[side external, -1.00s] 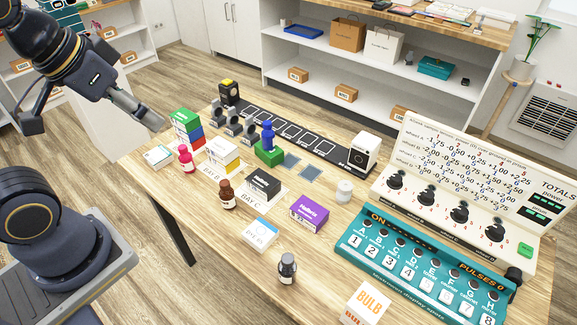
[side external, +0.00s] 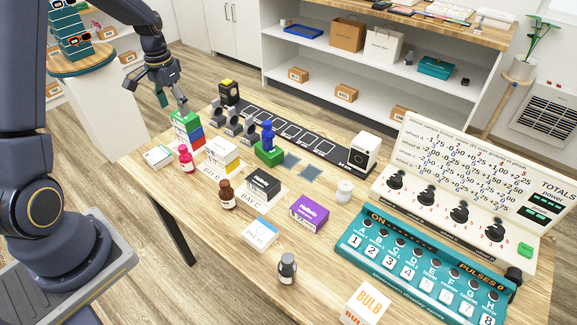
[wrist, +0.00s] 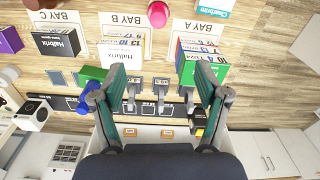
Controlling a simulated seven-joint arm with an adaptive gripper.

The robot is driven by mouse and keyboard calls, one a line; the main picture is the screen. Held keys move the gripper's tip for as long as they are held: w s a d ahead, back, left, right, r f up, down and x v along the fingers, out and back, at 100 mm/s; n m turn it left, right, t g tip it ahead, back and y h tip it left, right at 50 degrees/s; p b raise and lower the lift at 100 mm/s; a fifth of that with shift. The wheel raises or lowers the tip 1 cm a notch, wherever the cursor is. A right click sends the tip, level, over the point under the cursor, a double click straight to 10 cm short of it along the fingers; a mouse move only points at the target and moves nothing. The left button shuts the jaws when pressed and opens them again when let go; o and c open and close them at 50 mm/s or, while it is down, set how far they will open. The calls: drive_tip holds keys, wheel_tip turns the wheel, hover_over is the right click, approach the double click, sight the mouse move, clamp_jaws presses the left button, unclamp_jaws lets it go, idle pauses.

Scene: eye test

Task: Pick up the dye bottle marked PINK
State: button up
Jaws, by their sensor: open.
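A small pink bottle (side external: 186,160) stands upright on the wooden table, left of the boxes; any marking on it is too small to read. In the wrist view its pink round top (wrist: 158,13) shows at the top edge, beyond my fingertips. My gripper (side external: 172,103) is open and empty, pointing down above the table's far left end, close over the stacked coloured boxes (side external: 187,128). It is behind and above the pink bottle, apart from it. In the wrist view my gripper's (wrist: 150,75) two fingers are wide apart with nothing held between them.
A brown bottle (side external: 227,195), a dark grey bottle (side external: 287,268) and a white jar (side external: 344,191) stand apart. Bay boxes (side external: 222,151) are right of the pink bottle; a white box (side external: 158,156) is left.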

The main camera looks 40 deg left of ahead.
approach(185, 155)
drive_tip(key=f, duration=0.2)
drive_tip(key=a+f, duration=0.1)
drive_tip(key=f, duration=0.1)
drive_tip(key=w+a+f, duration=0.1)
drive_tip(key=shift+w+a+f, duration=0.1)
drive_tip(key=shift+f, duration=0.3)
drive_tip(key=f, duration=0.5)
drive_tip(key=shift+s+d+f, duration=0.2)
drive_tip(key=shift+d+f, duration=0.1)
drive_tip(key=shift+d, duration=0.1)
drive_tip(key=shift+c, duration=0.3)
drive_tip(key=c, duration=1.3)
drive_tip(key=shift+o, duration=0.2)
drive_tip(key=shift+r, duration=0.2)
